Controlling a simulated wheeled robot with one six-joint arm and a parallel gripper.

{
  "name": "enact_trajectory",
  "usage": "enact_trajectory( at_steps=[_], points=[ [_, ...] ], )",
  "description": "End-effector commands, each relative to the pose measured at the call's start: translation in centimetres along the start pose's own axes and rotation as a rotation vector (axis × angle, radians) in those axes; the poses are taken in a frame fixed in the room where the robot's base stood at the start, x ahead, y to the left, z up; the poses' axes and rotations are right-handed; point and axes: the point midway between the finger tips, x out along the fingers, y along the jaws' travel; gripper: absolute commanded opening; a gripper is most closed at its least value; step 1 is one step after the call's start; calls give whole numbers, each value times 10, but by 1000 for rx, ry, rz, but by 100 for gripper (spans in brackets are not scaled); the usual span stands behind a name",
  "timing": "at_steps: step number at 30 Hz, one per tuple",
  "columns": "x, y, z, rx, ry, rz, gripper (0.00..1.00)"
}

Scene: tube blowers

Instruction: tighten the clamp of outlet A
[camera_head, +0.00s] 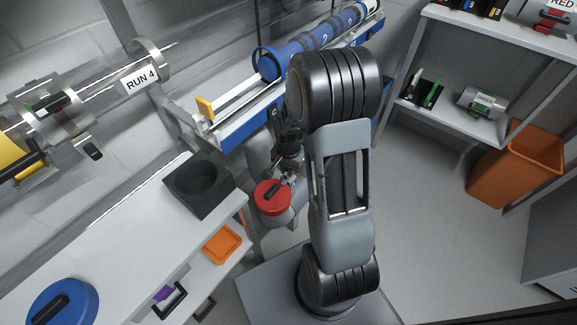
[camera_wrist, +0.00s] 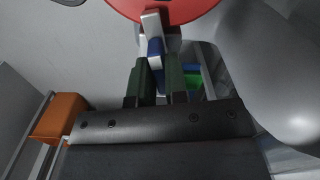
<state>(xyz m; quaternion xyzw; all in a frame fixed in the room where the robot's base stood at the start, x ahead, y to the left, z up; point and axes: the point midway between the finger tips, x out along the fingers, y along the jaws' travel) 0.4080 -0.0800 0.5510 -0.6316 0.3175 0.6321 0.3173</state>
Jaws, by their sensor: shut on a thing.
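A red round cap (camera_head: 268,203) with a dark bar handle sits at the head view's middle; part of its red underside (camera_wrist: 185,12) shows at the top of the wrist view. My gripper (camera_wrist: 157,78) is upright in the wrist view, its two dark green fingers close together. It is shut on a small white and blue piece (camera_wrist: 154,42) just beside the red cap. In the head view my gripper (camera_head: 288,172) is small and partly hidden by my arm. No outlet letter A is readable, and I cannot tell whether the held piece belongs to the clamp.
A white bench (camera_head: 105,235) at left holds a black block with a round socket (camera_head: 203,192) and a blue cap (camera_head: 62,305). A blue tube rack (camera_head: 315,50) is behind. At right are shelves (camera_head: 455,118) and an orange bin (camera_head: 515,172).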

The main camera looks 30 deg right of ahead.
Motion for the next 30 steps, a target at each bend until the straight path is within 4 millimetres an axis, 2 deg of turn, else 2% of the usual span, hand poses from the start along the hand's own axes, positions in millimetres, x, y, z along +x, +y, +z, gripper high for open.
enact_trajectory(
  at_steps=[12, 30],
  points=[
    [-1, 0, -1, 192, 3, -2, 0],
    [-1, 0, -1, 231, 3, -3, 0]
  ],
)
